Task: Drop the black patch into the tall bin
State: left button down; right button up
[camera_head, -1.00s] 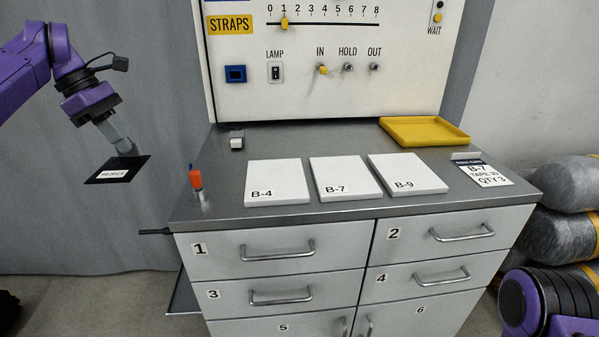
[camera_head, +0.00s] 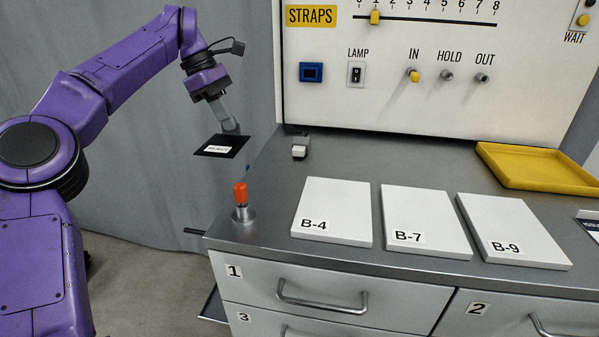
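The black patch (camera_head: 212,149) is a thin dark square with a white label whose text is too small to read. My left gripper (camera_head: 233,128) is shut on the patch at its right edge. It holds the patch in the air, left of the bench in the picture and above the bench top's height. No tall bin shows in this view. My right gripper is out of view.
The grey bench (camera_head: 340,155) carries white plates B-4 (camera_head: 335,205), B-7 (camera_head: 420,215) and B-9 (camera_head: 510,225), a yellow tray (camera_head: 540,168) and an orange-capped post (camera_head: 241,198). A control panel (camera_head: 420,100) rises behind. Floor shows left of the bench (camera_head: 150,275).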

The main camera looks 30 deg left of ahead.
pick_arm(q)
jog(key=w+d+f+b, duration=0.1)
jog(key=d+f, duration=0.1)
jog(key=w+d+f+b, duration=0.1)
jog(key=w+d+f, duration=0.1)
jog(key=d, duration=0.1)
jog(key=w+d+f+b, duration=0.1)
jog(key=d+f, duration=0.2)
jog(key=shift+w+d, duration=0.1)
jog(key=shift+w, duration=0.25)
jog(key=b+x, duration=0.1)
jog(key=x, duration=0.4)
jog(key=shift+w+f+b, duration=0.2)
jog(key=shift+f+b, duration=0.05)
jog(key=shift+b, duration=0.15)
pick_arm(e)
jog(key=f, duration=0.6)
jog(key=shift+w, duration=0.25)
pick_arm(q)
jog(key=shift+s, duration=0.1)
jog(key=c, duration=1.6)
grip_release()
jog(key=shift+f, duration=0.1)
jog(key=shift+c, duration=0.2)
jog(key=o, duration=0.3)
